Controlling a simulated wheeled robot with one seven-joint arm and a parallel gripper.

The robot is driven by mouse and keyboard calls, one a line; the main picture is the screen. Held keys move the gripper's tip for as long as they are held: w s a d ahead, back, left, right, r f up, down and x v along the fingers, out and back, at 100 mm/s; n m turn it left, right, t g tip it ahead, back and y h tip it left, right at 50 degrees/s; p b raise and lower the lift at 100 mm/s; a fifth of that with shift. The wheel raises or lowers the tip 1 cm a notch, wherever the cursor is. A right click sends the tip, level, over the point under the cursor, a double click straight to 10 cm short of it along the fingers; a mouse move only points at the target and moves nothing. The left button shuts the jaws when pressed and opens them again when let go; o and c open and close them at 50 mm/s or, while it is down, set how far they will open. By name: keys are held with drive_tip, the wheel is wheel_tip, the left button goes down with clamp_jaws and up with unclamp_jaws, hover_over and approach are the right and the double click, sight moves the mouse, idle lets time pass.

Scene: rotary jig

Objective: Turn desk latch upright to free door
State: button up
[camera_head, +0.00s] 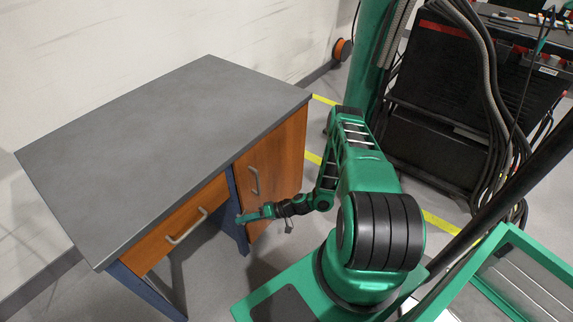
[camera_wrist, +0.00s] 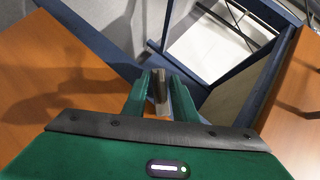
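The desk has a wooden door (camera_head: 272,170) with a pale handle, and it looks shut in the head view. My gripper (camera_head: 241,218) is low at the door's left edge, by the blue desk leg. The latch is too small to make out there. In the wrist view a silver metal piece, apparently the latch (camera_wrist: 160,88), stands between the two green fingers of my gripper (camera_wrist: 160,92). The fingers are apart, one on each side of it. I cannot tell whether they press on it.
The grey desktop (camera_head: 165,130) overhangs above my gripper. A drawer (camera_head: 180,228) with a pale handle is left of the door. In the wrist view blue frame bars (camera_wrist: 92,40) run close to the fingers. A dark cabinet (camera_head: 440,100) with cables stands behind at the right.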

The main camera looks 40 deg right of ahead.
drive_tip(key=m+y, duration=0.3)
drive_tip(key=y, duration=0.1)
drive_tip(key=shift+t, duration=0.3)
drive_tip(key=shift+s+d+m+y, duration=0.15)
drive_tip(key=shift+m+y, duration=0.15)
drive_tip(key=shift+m, duration=0.2)
drive_tip(key=v, duration=1.1)
drive_tip(key=w+d+r+n+g+h, duration=0.1)
drive_tip(key=w+d+r+g+h, duration=0.1)
drive_tip(key=r, duration=0.9)
drive_tip(key=w+d+r+n+g+h, duration=0.1)
drive_tip(key=d+r+n+g+h, duration=0.1)
drive_tip(key=d+r+g+h, duration=0.3)
drive_tip(key=shift+w+d+r+g, duration=0.55)
drive_tip(key=shift+d+r, duration=1.05)
drive_tip(key=shift+r, duration=1.8)
drive_tip(key=shift+s, duration=0.2)
